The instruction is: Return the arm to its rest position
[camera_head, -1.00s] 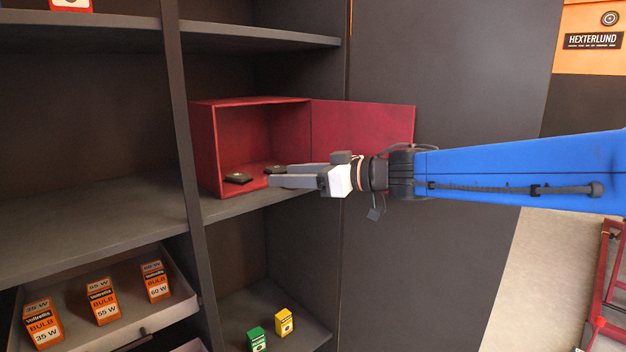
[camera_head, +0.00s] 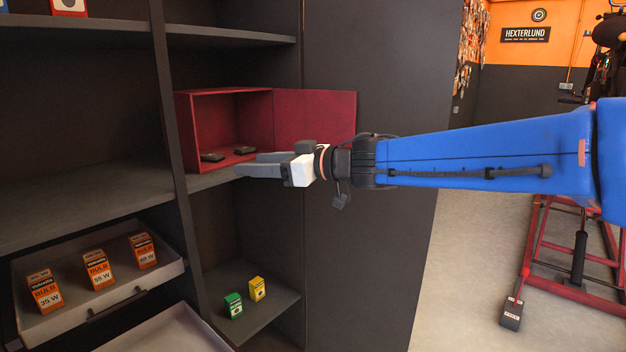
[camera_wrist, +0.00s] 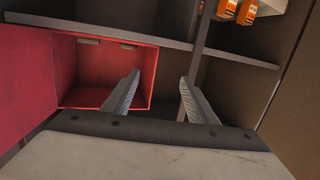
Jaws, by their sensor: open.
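My gripper (camera_head: 262,168) is in front of the shelf unit, just outside and below the front of an open red box (camera_head: 200,125). In the wrist view my gripper (camera_wrist: 158,95) shows two grey fingers spread apart with nothing between them. My blue arm reaches in from the right. The red box also shows in the wrist view (camera_wrist: 85,97), at the left. Two small dark flat objects lie on its floor, one at the front (camera_head: 212,157) and one further right (camera_head: 245,151). The box's door (camera_head: 315,118) is swung open to the right.
A tray (camera_head: 100,318) at lower left holds orange bulb boxes (camera_head: 97,270). A green box (camera_head: 233,306) and a yellow box (camera_head: 257,289) stand on a lower shelf (camera_head: 275,310). A red lift frame (camera_head: 570,285) stands at right. Floor (camera_head: 450,285) between is clear.

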